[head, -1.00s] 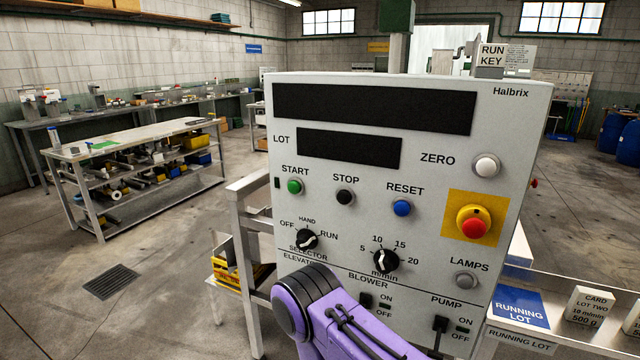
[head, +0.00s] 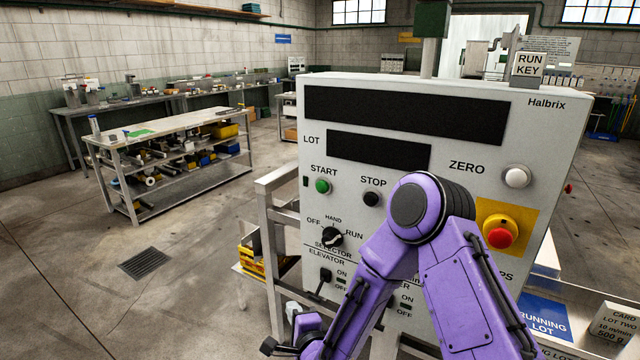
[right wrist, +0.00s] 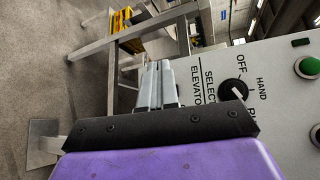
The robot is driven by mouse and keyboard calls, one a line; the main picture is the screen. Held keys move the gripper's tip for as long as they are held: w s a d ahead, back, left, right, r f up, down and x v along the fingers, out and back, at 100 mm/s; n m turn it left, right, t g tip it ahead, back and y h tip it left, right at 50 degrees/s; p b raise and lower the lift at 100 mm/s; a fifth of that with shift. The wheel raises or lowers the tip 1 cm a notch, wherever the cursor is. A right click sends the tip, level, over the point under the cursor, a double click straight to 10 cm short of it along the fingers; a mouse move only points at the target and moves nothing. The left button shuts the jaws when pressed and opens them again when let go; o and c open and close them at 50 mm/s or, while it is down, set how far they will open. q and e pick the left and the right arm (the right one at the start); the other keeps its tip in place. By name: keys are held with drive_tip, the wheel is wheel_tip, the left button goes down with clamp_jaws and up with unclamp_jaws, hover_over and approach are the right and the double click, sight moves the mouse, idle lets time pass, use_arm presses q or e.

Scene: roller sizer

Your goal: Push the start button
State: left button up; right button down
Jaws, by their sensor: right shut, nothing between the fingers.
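The start button (head: 323,186) is a green round button under the START label, on the left side of a pale control panel (head: 465,135). It also shows at the right edge of the right wrist view (right wrist: 309,67). My right gripper (head: 292,308) is low at the panel's lower left edge in the head view, well below the start button and apart from it. In the right wrist view its grey fingers (right wrist: 161,88) are together and empty, beside the selector knob. My left gripper is not in view.
The black stop button (head: 371,199) sits right of start; the selector knob (head: 332,237) is below. A red emergency button (head: 500,236) is on yellow at right. My right arm covers the panel's lower middle. A metal frame (head: 272,215) stands left of the panel, with open floor beyond.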

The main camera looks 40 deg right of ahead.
sight(322, 187)
drive_tip(key=w+d+r+m+t+h, duration=0.2)
drive_tip(key=r+m, duration=0.4)
drive_tip(key=r, duration=0.5)
drive_tip(key=w+d+r+m+t+h+p, duration=0.1)
drive_tip(key=w+d+r+m+t+h, duration=0.1)
drive_tip(key=r+m, duration=0.4)
wheel_tip(322, 187, up, 6)
drive_tip(key=shift+w+f+t+h, duration=0.2)
drive_tip(key=shift+w+t+h, duration=0.1)
drive_tip(key=shift+w+h, duration=0.2)
drive_tip(key=w+d+p, duration=0.3)
drive_tip(key=d, duration=0.5)
drive_tip(key=shift+w, duration=0.15)
drive_tip(key=shift+d, duration=0.15)
drive_tip(key=shift+w+d, duration=0.15)
drive_tip(key=shift+d, duration=0.2)
